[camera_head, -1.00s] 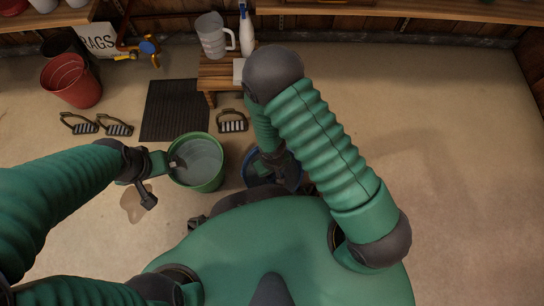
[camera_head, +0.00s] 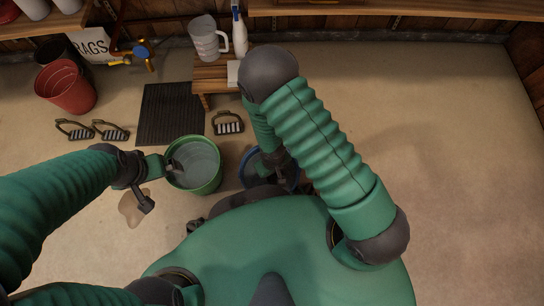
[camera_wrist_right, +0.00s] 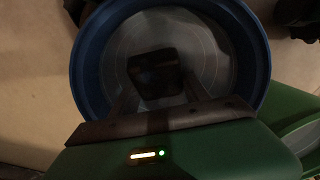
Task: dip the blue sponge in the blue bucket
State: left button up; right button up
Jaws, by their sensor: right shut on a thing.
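The blue bucket (camera_head: 244,174) stands on the floor in front of me, partly hidden behind my right arm. Its wide blue rim (camera_wrist_right: 86,62) shows in the right wrist view, with pale grey water or bottom inside. My right gripper (camera_head: 275,160) points down into the bucket. In the right wrist view it is shut on a dark block, apparently the blue sponge (camera_wrist_right: 155,70), within the rim; the shade hides its colour and whether it touches water. My left gripper (camera_head: 165,165) is at the left rim of the green bucket; its jaws are too small to judge.
The green bucket (camera_head: 216,178) with grey liquid stands left of the blue one. Stirrups (camera_head: 228,123), a dark mat (camera_head: 170,112) and a wooden stool (camera_head: 208,74) with a jug lie beyond. A red bucket (camera_head: 66,90) is at left. The floor at right is clear.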

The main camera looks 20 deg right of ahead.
jog(key=shift+a, duration=0.1)
jog(key=shift+w+a, duration=0.15)
jog(key=shift+a, duration=0.4)
jog(key=shift+w+a, duration=0.15)
jog(key=shift+a, duration=0.35)
jog(key=shift+d+p, duration=0.15)
jog(key=shift+p, duration=0.15)
jog(key=shift+s+d, duration=0.15)
jog(key=shift+d, duration=0.3)
notch_tip(320, 180, up, 14)
jog(key=p, duration=1.4)
